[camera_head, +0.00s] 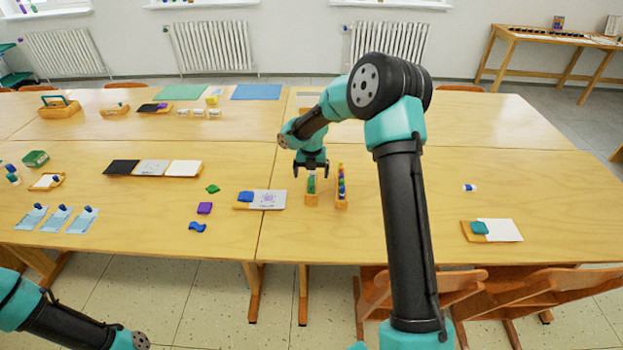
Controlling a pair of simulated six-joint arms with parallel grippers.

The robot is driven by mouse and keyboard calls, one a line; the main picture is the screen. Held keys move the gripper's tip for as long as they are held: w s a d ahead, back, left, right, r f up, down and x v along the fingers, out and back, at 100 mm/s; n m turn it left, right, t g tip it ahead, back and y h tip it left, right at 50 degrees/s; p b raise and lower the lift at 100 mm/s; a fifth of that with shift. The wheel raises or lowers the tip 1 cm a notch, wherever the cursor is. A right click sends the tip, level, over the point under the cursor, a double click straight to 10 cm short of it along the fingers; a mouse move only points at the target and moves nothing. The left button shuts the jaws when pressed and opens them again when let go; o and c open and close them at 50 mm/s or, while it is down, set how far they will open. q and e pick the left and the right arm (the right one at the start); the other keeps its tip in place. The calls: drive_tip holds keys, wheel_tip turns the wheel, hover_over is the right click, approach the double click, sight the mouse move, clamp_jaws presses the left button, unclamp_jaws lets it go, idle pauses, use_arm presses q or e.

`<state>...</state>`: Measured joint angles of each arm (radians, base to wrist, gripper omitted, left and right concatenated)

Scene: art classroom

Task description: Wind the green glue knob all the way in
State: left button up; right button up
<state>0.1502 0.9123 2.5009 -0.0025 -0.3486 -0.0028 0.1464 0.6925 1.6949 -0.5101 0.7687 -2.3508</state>
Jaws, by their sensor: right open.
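The green glue knob (311,184) shows as a small green piece in a narrow wooden holder (312,201) near the middle of the table. My right gripper (311,175) points down right over it, with its fingers open at either side of the green piece. I cannot tell whether the fingers touch it. How far the knob is wound is too small to see. My left arm shows at the bottom left, but its fingers are out of the picture.
A second wooden holder (341,200) with several coloured pieces stands close to the right. A wooden tray with a blue piece and a printed card (268,199) lies to the left. A tray with a white card (502,230) lies at the right. The table between is clear.

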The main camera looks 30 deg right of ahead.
idle(0.4)
drive_tip(key=m, duration=0.7)
drive_tip(key=shift+f, duration=1.15)
idle(0.8)
drive_tip(key=c, duration=1.5)
drive_tip(key=shift+o, duration=0.2)
drive_tip(key=shift+n, duration=0.3)
